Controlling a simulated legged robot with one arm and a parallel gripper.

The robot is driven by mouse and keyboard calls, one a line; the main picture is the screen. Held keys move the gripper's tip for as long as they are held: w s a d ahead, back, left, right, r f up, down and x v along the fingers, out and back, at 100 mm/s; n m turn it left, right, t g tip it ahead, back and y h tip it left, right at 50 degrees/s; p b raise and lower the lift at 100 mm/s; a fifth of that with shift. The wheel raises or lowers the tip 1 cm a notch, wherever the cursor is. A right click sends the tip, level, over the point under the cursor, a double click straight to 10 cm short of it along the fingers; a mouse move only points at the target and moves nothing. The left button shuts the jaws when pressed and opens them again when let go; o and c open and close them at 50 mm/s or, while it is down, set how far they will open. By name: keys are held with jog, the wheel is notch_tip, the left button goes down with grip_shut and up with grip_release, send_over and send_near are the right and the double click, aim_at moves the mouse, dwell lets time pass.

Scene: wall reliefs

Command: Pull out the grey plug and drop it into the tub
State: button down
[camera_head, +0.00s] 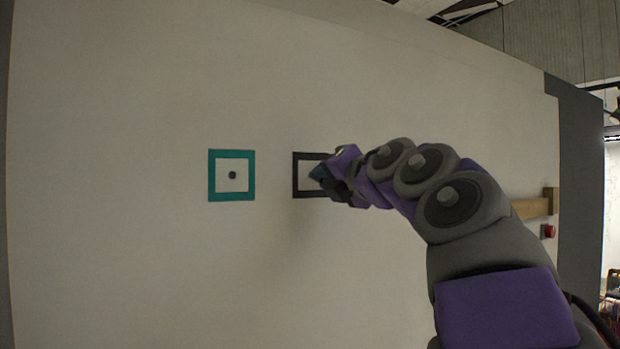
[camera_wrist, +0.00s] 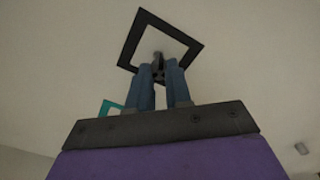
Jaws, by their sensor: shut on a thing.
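My gripper (camera_head: 317,175) is at the black square frame on the pale wall in the head view. In the wrist view its two blue fingers (camera_wrist: 162,72) are shut on the grey plug (camera_wrist: 158,58), a small dark grey piece in front of the black frame (camera_wrist: 131,45). The fingers hide part of the plug. I cannot tell whether the plug is still seated in the wall. In the head view my gripper covers the right part of the black frame (camera_head: 295,176). No tub shows in either view.
A teal square frame (camera_head: 212,176) with a dark round spot (camera_head: 232,175) is on the wall to the left. A wooden bar (camera_head: 530,208) and a red knob (camera_head: 549,231) are at the right, behind my arm. The wall below the frames is bare.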

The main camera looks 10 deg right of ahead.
jog(key=shift+s, duration=0.1)
jog(key=v, duration=0.4)
jog(key=shift+b, duration=0.3)
dwell(0.4)
dwell(0.4)
